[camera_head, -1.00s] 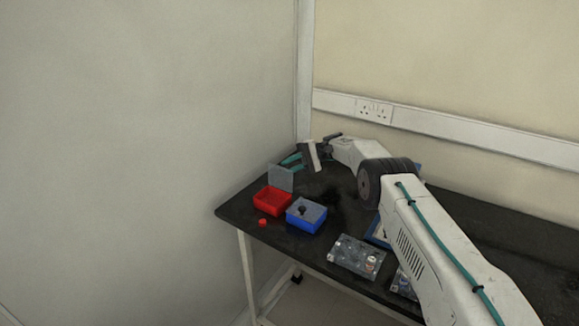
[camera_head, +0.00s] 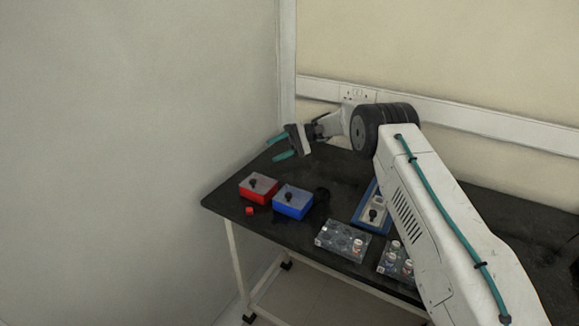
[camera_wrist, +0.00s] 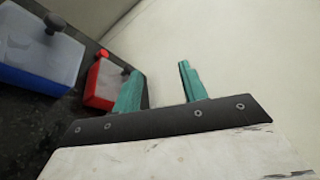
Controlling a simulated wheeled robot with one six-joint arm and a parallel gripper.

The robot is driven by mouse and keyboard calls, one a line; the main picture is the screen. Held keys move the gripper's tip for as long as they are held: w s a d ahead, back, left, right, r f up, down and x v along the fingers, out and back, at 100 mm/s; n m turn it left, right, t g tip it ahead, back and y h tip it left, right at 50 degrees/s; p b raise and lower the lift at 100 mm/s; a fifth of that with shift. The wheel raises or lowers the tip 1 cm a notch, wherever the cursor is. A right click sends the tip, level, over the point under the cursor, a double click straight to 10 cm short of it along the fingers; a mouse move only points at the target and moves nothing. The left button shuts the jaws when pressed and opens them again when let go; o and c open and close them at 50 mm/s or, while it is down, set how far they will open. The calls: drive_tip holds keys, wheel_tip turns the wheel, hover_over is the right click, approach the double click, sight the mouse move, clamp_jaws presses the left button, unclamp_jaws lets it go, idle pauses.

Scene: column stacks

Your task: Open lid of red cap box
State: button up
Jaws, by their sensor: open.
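The red box (camera_head: 256,197) stands at the left end of the dark table, with its grey lid (camera_head: 264,181) down on top and a dark knob on the lid.
A blue box (camera_head: 291,209) with a grey lid and dark knob stands just right of the red box. Clear trays (camera_head: 342,243) with small parts and a blue-framed tray (camera_head: 362,213) are farther right. A wall rises close beyond the table's left edge.

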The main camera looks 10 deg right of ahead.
drive_tip(key=s+d+r, duration=0.1)
drive_tip(key=s, duration=1.1)
drive_tip(key=shift+d, duration=0.4)
drive_tip(key=shift+s, duration=0.2)
